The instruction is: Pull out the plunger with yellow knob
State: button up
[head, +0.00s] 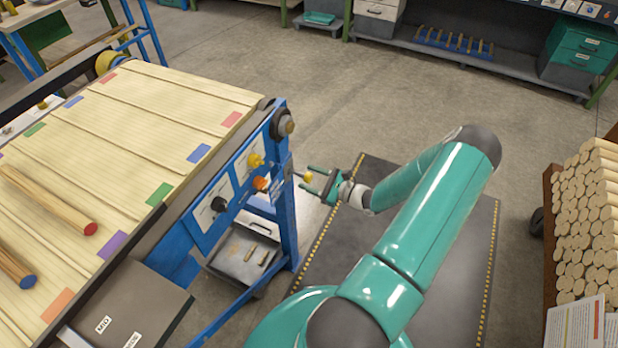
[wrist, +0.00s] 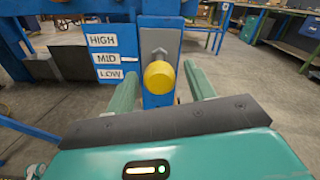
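The plunger's yellow knob (wrist: 160,77) sits in front of a grey plate (wrist: 160,45) on a blue post. In the head view the yellow knob (head: 308,177) shows at the end of a thin rod from the blue frame. My gripper (wrist: 161,80) is open, with one finger on each side of the knob. Gaps show between the fingers and the knob in the wrist view. In the head view my gripper (head: 307,178) reaches toward the post from the right. How far the plunger is pulled out cannot be told.
Labels HIGH, MID and LOW (wrist: 105,58) stand left of the plunger. The conveyor's blue side panel carries another yellow knob (head: 256,160), an orange knob (head: 261,183) and a black knob (head: 218,204). Wood dowels (head: 587,215) are stacked at right. Floor behind my arm is clear.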

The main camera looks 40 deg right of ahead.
jog(key=shift+w, duration=0.15)
jog(key=v, duration=1.3)
jog(key=shift+s+d, duration=0.15)
jog(key=shift+s, duration=0.2)
